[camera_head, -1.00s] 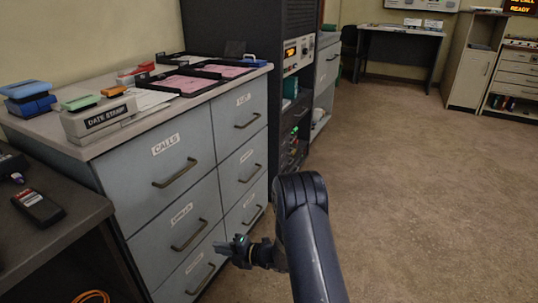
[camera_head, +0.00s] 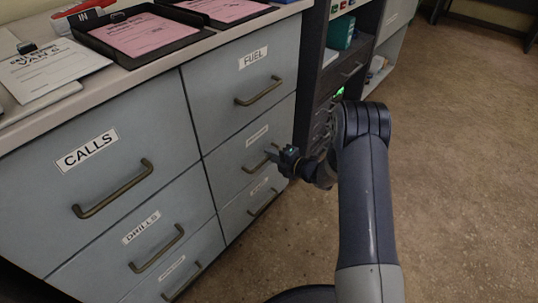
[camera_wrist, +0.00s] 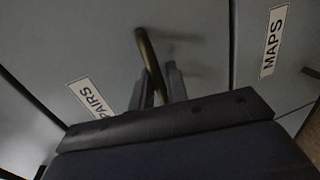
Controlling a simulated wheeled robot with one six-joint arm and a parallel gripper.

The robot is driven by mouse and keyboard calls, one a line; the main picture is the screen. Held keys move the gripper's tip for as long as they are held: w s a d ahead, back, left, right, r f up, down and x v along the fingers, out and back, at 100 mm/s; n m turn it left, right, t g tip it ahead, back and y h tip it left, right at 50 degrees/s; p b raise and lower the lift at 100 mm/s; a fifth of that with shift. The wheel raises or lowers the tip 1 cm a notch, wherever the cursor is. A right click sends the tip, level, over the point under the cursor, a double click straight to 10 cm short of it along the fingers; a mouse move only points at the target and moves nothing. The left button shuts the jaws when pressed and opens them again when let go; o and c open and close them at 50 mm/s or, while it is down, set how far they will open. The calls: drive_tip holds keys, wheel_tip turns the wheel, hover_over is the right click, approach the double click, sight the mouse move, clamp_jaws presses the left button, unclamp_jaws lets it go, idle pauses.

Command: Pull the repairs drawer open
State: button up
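The repairs drawer (camera_head: 228,160) is the middle one of the right column in the head view, flush with the cabinet front. Its label is too small to read there, but the wrist view shows the label (camera_wrist: 92,97) ending in "PAIRS". Its bronze bar handle (camera_wrist: 150,55) runs down between my fingertips in the wrist view. My gripper (camera_head: 273,154) is at this handle in the head view and hides part of it. In the wrist view my gripper (camera_wrist: 160,85) has its fingers apart, one on each side of the handle. Firm contact cannot be made out.
The fuel drawer (camera_head: 235,85) is above, with the calls drawer (camera_head: 60,195) and drills drawer (camera_head: 140,245) to the left. The maps label (camera_wrist: 273,42) is on the neighbouring drawer. A dark rack (camera_head: 318,80) stands close on the right. Open floor (camera_head: 460,170) lies right of my arm.

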drive_tip(key=shift+w, duration=0.2)
drive_tip(key=shift+c, duration=0.4)
clamp_jaws()
drive_tip(key=shift+s+d, duration=0.15)
drive_tip(key=f+p+v, duration=0.3)
drive_tip(key=v, duration=1.4)
drive_tip(key=s+d+f+p+v, duration=0.1)
drive_tip(key=f+p+v, duration=0.3)
drive_tip(key=v, duration=1.3)
drive_tip(key=shift+d, duration=0.3)
drive_tip(key=shift+f, duration=0.15)
